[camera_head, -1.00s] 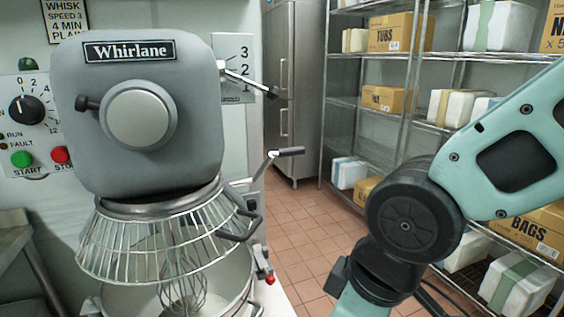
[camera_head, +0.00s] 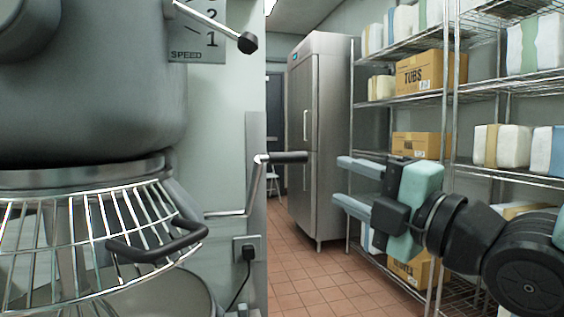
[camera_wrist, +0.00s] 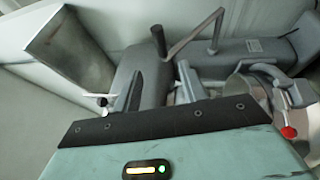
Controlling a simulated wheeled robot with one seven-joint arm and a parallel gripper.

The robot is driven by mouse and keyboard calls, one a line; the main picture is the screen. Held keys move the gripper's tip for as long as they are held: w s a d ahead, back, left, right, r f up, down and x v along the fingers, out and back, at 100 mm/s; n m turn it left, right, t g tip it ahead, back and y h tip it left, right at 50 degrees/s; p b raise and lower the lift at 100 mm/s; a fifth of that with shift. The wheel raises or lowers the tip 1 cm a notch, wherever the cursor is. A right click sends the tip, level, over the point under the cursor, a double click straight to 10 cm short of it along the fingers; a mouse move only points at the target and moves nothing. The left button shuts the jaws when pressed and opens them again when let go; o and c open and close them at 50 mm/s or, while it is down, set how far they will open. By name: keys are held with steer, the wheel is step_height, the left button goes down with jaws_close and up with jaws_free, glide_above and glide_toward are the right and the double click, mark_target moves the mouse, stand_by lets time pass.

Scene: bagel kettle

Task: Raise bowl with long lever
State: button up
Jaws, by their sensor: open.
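The long lever (camera_head: 250,190) is a bent metal crank with a black grip, on the right side of the grey mixer (camera_head: 90,100). Its grip points right, roughly level. The lever also shows in the wrist view (camera_wrist: 197,36), at upper centre. My gripper (camera_head: 338,181) is open and empty, right of the grip and slightly lower in the picture, with a gap between them. The metal bowl (camera_head: 165,296) shows partly at lower left, below the wire guard (camera_head: 90,240). In the wrist view, the bowl's side has a red knob (camera_wrist: 288,131).
The shorter speed lever (camera_head: 215,22) with a black ball is above. The guard's black handle (camera_head: 155,245) sticks out at left. A wall socket with a plug (camera_head: 247,250) is below the lever. A steel fridge (camera_head: 320,140) and shelves of boxes (camera_head: 420,72) stand behind. Tiled floor lies between.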

mark_target(292, 160)
steer(key=p+x, duration=0.4)
steer(key=p, duration=0.5)
steer(key=shift+w+a+r+p, duration=0.1)
steer(key=shift+w+r+p, duration=0.05)
steer(key=shift+r+p, duration=0.15)
steer(key=shift+p, duration=0.6)
steer(key=p+x, duration=0.3)
steer(key=p, duration=0.2)
steer(key=shift+w+a, duration=0.1)
steer(key=x, duration=0.2)
steer(key=p+x, duration=0.1)
steer(key=x, duration=0.5)
steer(key=shift+w+a+f+p, duration=0.15)
steer(key=shift+w+f+p, duration=0.1)
steer(key=shift+p, duration=0.1)
